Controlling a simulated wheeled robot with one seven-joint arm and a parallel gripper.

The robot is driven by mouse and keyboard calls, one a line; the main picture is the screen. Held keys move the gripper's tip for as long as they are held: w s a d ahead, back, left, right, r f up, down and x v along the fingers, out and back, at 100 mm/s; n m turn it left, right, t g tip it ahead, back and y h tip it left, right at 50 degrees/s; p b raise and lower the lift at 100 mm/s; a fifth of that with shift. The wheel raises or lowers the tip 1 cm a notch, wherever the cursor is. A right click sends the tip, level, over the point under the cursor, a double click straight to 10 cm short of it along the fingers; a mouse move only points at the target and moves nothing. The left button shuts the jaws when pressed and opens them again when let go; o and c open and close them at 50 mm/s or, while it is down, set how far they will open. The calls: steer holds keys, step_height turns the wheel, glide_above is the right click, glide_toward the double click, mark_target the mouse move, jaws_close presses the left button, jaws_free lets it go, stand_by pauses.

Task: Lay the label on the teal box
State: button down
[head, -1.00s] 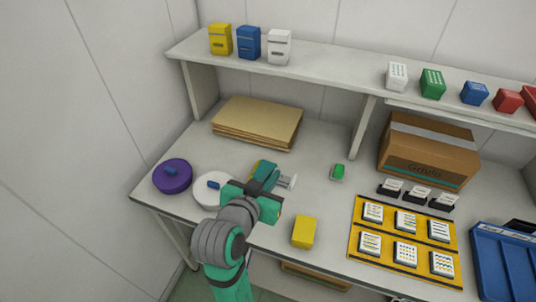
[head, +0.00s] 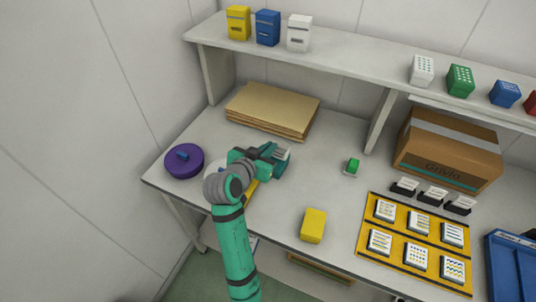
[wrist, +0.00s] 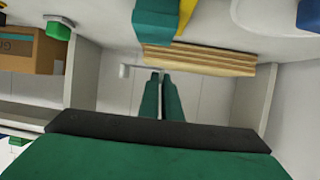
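In the wrist view, which looks upside down, a teal box (wrist: 157,20) shows at the top middle, close to the camera, with a yellow piece beside it. In the head view I cannot clearly separate the box from my similarly coloured gripper. My gripper (head: 284,152) reaches over the left part of the table, in front of the board stack. In the wrist view its fingers (wrist: 162,76) are close together on a small white piece (wrist: 126,71) that sticks out sideways at the tips. I cannot tell whether this piece is the label.
A purple disc (head: 183,161) lies at left, and a brown board stack (head: 272,109) behind. A small green-topped item (head: 352,166), a yellow block (head: 313,225), a yellow card board (head: 400,256) and a carton (head: 449,148) stand right.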

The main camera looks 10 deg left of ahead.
steer(key=shift+w+a+f, duration=0.3)
steer(key=shift+w+f, duration=0.25)
steer(key=shift+f, duration=1.65)
steer(key=shift+f, duration=0.1)
steer(key=c, duration=2)
jaws_free()
steer(key=v, duration=1.2)
